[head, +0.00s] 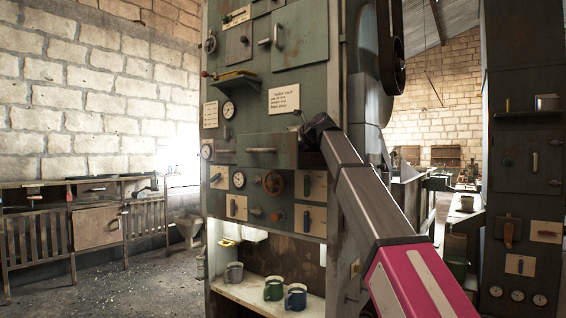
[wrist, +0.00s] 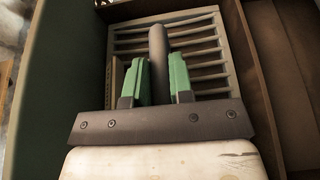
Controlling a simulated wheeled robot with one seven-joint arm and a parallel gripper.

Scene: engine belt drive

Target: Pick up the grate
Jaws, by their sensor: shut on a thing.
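In the wrist view the grate (wrist: 205,72) is a pale slatted panel with several bars. It sits in a compartment with dark walls. A dark rounded handle (wrist: 157,45) stands out from its middle. My gripper (wrist: 160,82) has green fingers on either side of this handle and is shut on it. The lower end of the handle is hidden behind my gripper. In the head view my arm reaches into the green cabinet (head: 285,90); the grate and my fingertips are hidden there.
A brown wall (wrist: 250,75) runs close along the grate's right side in the wrist view. In the head view, cabinet knobs, gauges and a red wheel (head: 273,182) sit below my arm. A green mug (head: 274,288) and a blue mug (head: 295,297) stand on the lower shelf.

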